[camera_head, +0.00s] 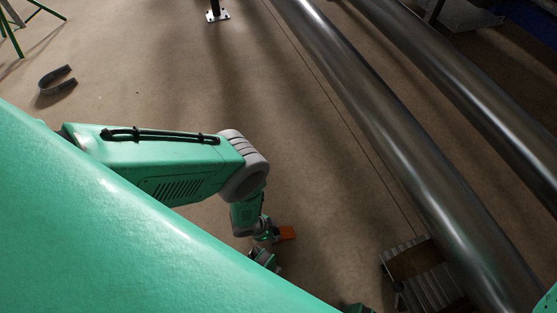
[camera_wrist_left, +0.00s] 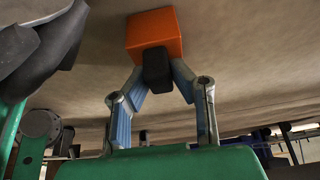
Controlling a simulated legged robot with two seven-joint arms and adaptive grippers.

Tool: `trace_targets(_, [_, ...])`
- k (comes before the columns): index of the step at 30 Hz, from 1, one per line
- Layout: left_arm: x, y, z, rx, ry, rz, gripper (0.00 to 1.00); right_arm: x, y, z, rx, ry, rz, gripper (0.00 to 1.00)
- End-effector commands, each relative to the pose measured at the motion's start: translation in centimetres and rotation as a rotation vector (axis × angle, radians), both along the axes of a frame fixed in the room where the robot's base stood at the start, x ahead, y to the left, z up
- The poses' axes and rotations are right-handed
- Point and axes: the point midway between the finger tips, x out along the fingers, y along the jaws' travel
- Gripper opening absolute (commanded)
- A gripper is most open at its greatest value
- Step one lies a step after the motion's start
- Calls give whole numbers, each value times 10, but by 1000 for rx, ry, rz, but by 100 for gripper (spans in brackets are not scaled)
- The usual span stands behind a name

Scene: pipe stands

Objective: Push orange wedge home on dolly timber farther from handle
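My left gripper (camera_head: 272,237) hangs low over the floor at the end of my green arm. In the left wrist view its fingers (camera_wrist_left: 156,72) converge on an orange wedge (camera_wrist_left: 155,30), and a dark fingertip pad lies against it. The gripper looks shut on the wedge, though the far side of the grip is hidden. The wedge (camera_head: 288,233) shows small in the head view, apart from the dolly. The dolly (camera_head: 433,289) stands at the lower right with a brown timber face (camera_head: 413,262), partly hidden under a pipe. Its handle cannot be made out. My right gripper does not show clearly.
A long metal pipe (camera_head: 385,120) runs diagonally over the dolly, with a second pipe (camera_head: 470,90) beyond it. A dark U-shaped piece (camera_head: 57,80) lies on the floor at left. A post base (camera_head: 217,15) stands at the top. Open floor lies between gripper and dolly.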

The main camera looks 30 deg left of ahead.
Motion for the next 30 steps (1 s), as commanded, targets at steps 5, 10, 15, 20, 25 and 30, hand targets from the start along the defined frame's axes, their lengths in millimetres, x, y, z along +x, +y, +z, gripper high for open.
trace_targets(5, [0,0,0,0,0,0,0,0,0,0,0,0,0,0])
trace_targets(10, [0,0,0,1,1,0,0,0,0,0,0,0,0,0])
trace_targets(15, [0,0,2,0,0,0,0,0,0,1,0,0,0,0])
trace_targets(20, [0,0,10,0,0,0,0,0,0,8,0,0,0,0])
trace_targets(25, [0,0,21,0,0,0,0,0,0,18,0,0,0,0])
trace_targets(30, [0,0,31,1,1,0,0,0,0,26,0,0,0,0])
